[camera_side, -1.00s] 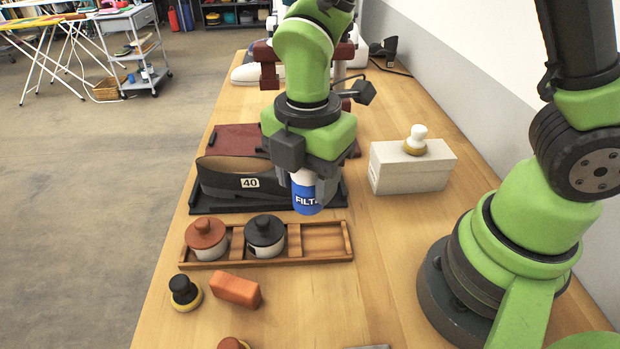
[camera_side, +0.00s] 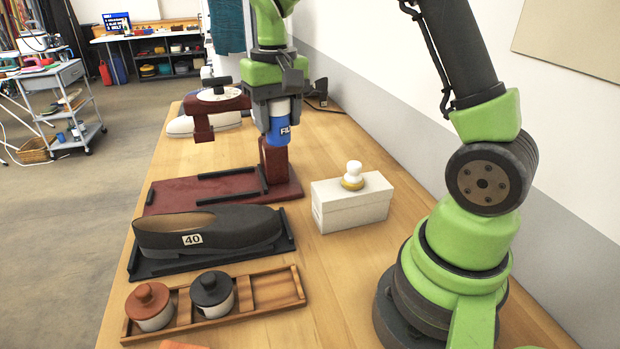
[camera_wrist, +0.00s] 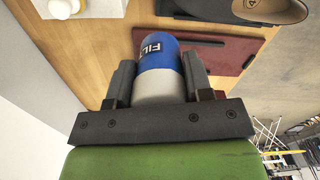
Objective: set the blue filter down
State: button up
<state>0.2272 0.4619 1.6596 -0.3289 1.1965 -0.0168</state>
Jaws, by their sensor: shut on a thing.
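The blue filter (camera_side: 280,134), a blue and white cylinder marked "FILT", is held upright between the fingers of my gripper (camera_side: 278,106). The wrist view also shows it (camera_wrist: 157,50) between both fingers (camera_wrist: 158,85). The filter is above the work surface, in line with the dark red upright (camera_side: 276,162) of a stand in the side view. I cannot tell from this view whether it touches that upright.

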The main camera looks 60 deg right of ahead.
jog(key=w+d+r+m, duration=0.2)
jog(key=d+r+m, duration=0.2)
jog(key=d+m, duration=0.7)
jog(key=d+f+n, duration=0.1)
jog(key=d+f, duration=0.3)
jog(key=f, duration=0.3)
jog(key=d+f+n, duration=0.1)
jog(key=d+f, duration=0.3)
jog(key=f, duration=0.3)
jog(key=w+d+f+n, duration=0.1)
jog(key=d+f, duration=0.3)
jog(key=f, duration=0.4)
jog(key=shift+w+f+n, duration=0.1)
jog(key=shift+n, duration=0.2)
jog(key=shift+f, duration=0.6)
jog(key=o, duration=0.9)
jog(key=shift+o, duration=0.2)
